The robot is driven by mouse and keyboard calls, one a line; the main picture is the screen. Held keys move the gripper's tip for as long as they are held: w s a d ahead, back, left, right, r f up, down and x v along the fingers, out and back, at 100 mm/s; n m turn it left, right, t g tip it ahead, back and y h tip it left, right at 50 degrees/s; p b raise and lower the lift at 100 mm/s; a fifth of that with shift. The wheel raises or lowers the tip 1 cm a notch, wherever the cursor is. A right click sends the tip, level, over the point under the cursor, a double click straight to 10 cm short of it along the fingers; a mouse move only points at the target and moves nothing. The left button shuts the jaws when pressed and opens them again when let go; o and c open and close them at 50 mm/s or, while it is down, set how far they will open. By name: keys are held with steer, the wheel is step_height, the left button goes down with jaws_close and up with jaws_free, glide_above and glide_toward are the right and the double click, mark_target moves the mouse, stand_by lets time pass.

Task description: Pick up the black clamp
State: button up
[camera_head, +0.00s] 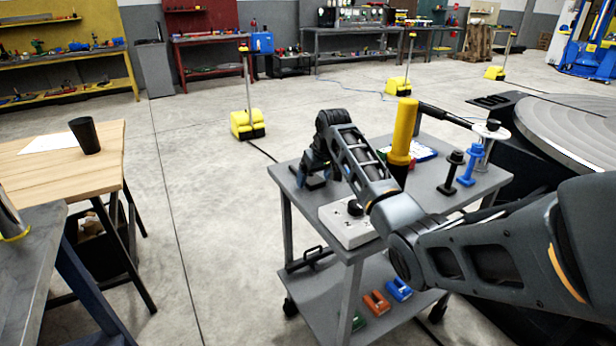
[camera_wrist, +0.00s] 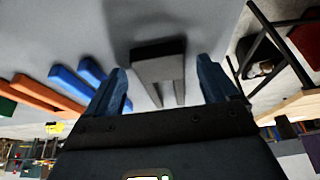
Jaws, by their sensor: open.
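The black clamp (camera_wrist: 158,52) is a dark U-shaped piece in the wrist view, lying on a grey surface with its two prongs toward my gripper. My gripper (camera_wrist: 161,72) is open, with one blue finger on each side of the clamp and gaps to it on both sides. I cannot tell the height of the fingertips over the surface. In the head view my gripper (camera_head: 313,176) points down at the left part of the grey cart's top, where a dark shape shows under it.
In the wrist view, blue (camera_wrist: 76,78) and orange (camera_wrist: 48,97) pieces lie to the left. The cart top (camera_head: 440,178) also bears a yellow cylinder (camera_head: 403,128), a light box (camera_head: 347,228) and black and blue upright tools. A wooden table (camera_head: 50,168) stands left, beyond open floor.

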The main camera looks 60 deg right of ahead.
steer(key=shift+f, duration=0.1)
steer(key=c, duration=1.5)
steer(key=shift+w, duration=0.1)
steer(key=shift+c, duration=0.5)
steer(key=shift+r, duration=0.2)
